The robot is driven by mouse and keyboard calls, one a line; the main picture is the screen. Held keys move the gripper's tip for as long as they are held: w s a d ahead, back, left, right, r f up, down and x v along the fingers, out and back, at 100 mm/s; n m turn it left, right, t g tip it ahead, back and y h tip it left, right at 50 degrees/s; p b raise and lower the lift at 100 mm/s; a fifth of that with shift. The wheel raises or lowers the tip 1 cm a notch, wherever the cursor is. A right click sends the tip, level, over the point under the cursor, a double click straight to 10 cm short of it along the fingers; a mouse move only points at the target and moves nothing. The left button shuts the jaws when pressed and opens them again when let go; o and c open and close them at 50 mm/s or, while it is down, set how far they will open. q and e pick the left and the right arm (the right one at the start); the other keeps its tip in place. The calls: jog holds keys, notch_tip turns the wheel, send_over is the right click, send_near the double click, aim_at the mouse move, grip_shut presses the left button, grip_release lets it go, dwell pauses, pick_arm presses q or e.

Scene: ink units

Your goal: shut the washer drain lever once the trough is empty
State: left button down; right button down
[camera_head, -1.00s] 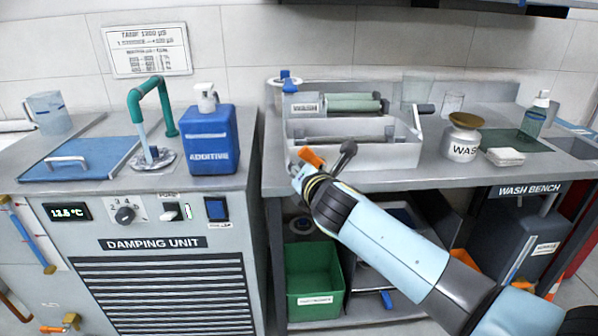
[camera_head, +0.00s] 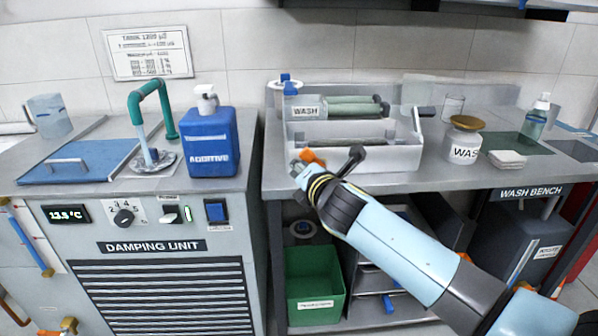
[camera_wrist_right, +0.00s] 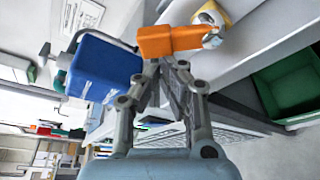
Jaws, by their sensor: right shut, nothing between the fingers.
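The orange drain lever (camera_head: 313,158) is at the front lower left of the pale washer trough (camera_head: 400,157). In the right wrist view the lever (camera_wrist_right: 172,40) lies across, just beyond my fingertips, joined to a metal fitting (camera_wrist_right: 213,40). My right gripper (camera_head: 299,167) is shut and empty beside the lever; it also shows in the wrist view (camera_wrist_right: 163,62). I cannot tell whether the fingers touch the lever. The trough floor is hidden behind its front wall, so any liquid is not visible. My left gripper is not in view.
A black crank-like handle (camera_head: 352,160) is close to my right wrist. A blue additive can (camera_head: 209,142) stands left on the damping unit. A green bin (camera_head: 315,285) is under the bench. A wash jar (camera_head: 464,140) stands right of the trough.

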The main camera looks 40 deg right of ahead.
aim_at(305, 153)
jog(key=m+b, duration=0.1)
jog(key=b, duration=0.1)
jog(key=d+r+m+t+b, duration=0.1)
jog(key=m+b, duration=0.1)
jog(key=s+r+m+t+b, duration=0.1)
jog(key=m, duration=0.1)
jog(key=shift+d+r+y+b, duration=0.1)
jog(key=shift+d+y+b, duration=0.1)
jog(key=shift+y+b, duration=0.15)
jog(key=shift+d+r+m, duration=0.15)
jog(key=shift+r+m, duration=0.1)
jog(key=shift+m, duration=0.05)
jog(key=shift+r, duration=0.1)
